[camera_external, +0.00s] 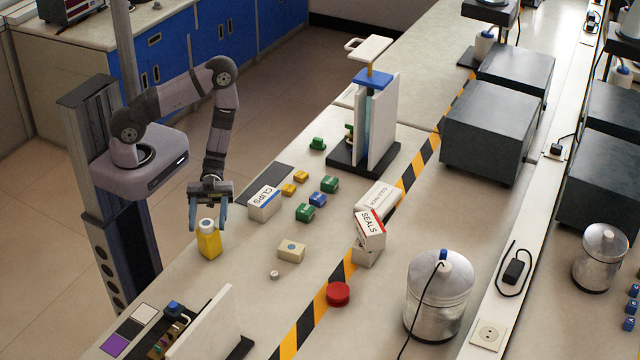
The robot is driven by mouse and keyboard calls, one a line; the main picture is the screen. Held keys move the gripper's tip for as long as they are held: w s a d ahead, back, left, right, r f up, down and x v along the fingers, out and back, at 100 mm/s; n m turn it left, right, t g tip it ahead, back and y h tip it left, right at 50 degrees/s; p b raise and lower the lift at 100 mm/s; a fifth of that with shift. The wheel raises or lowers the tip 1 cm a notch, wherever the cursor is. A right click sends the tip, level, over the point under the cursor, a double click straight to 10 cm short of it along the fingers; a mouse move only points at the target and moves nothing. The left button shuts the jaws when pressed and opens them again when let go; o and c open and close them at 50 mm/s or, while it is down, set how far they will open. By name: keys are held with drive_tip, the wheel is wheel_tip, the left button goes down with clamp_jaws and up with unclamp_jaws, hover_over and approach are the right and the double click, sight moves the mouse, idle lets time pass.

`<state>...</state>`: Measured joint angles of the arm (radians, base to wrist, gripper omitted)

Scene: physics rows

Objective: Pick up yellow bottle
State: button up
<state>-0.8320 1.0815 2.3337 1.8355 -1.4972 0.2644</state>
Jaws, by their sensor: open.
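The yellow bottle (209,241) stands upright on the bench near its left edge, with a white cap on top. My gripper (208,226) points down right at the bottle, its two blue-grey fingers spread apart. One finger shows to the left of the cap and the other to its right. The fingers appear to be around or just behind the bottle's top; I cannot tell whether they touch it. The bottle's body below the cap is in plain view.
A CLIPS box (264,204), small yellow, green and blue blocks (318,199), and a tan box (291,251) lie to the right. A SEALS box (370,230) and red button (338,294) are farther right. Bench around the bottle is clear.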

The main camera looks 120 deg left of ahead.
sight(203, 229)
drive_tip(key=shift+r+p+x, duration=0.15)
drive_tip(key=shift+p+x, duration=0.35)
drive_tip(key=shift+x, duration=0.35)
drive_tip(key=shift+r+p+x, duration=0.1)
drive_tip(key=shift+p+x, duration=0.4)
drive_tip(key=shift+x, duration=1.3)
drive_tip(key=shift+f, duration=0.15)
drive_tip(key=shift+c, duration=0.6)
clamp_jaws()
